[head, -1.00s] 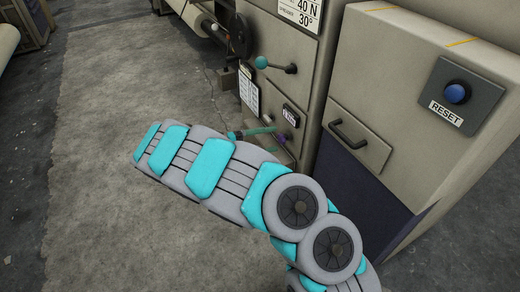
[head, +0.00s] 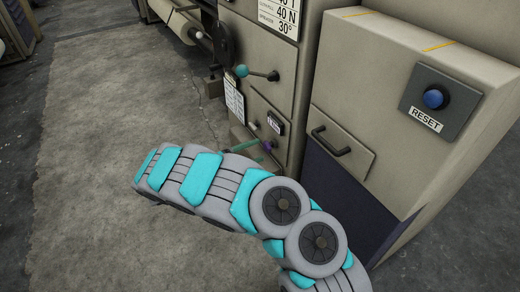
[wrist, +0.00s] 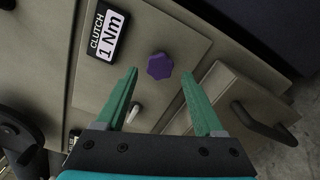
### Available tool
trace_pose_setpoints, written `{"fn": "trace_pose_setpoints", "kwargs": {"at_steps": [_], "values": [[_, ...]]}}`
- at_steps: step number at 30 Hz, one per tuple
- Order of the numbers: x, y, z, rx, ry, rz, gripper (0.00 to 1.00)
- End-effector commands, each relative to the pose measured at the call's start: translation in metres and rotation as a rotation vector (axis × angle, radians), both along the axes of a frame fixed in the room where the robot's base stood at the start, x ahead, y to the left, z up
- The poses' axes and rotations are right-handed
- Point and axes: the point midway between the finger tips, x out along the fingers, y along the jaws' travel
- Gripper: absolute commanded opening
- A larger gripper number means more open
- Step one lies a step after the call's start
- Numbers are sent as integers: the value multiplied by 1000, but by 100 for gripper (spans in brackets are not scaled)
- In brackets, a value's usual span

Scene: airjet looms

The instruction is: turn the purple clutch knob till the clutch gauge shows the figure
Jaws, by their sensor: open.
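The purple clutch knob (wrist: 160,66) shows in the wrist view on a beige panel, beyond and between the tips of my gripper (wrist: 158,72). My gripper is open, with its two green fingers apart and nothing between them that I can see held. The clutch gauge (wrist: 107,32), labelled CLUTCH, reads 1 Nm, left of the knob. In the head view the knob (head: 268,146) is a small purple spot beside the green fingers, partly hidden, and the gauge (head: 273,124) sits above it.
A plate (head: 279,14) on the loom shows 40 N and 30°. A drawer handle (head: 330,141) and a blue RESET button (head: 434,97) are on the cabinet at right. Open floor (head: 100,120) lies at left.

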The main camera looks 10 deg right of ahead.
Motion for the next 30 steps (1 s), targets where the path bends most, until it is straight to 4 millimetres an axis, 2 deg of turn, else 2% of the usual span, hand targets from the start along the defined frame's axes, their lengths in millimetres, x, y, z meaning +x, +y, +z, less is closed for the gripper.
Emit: {"fn": "trace_pose_setpoints", "kwargs": {"at_steps": [6,27,30], "values": [[7,-23,1,1,1,-2,70],[8,-24,1,1,1,1,70],[8,-24,1,1,0,1,61]]}}
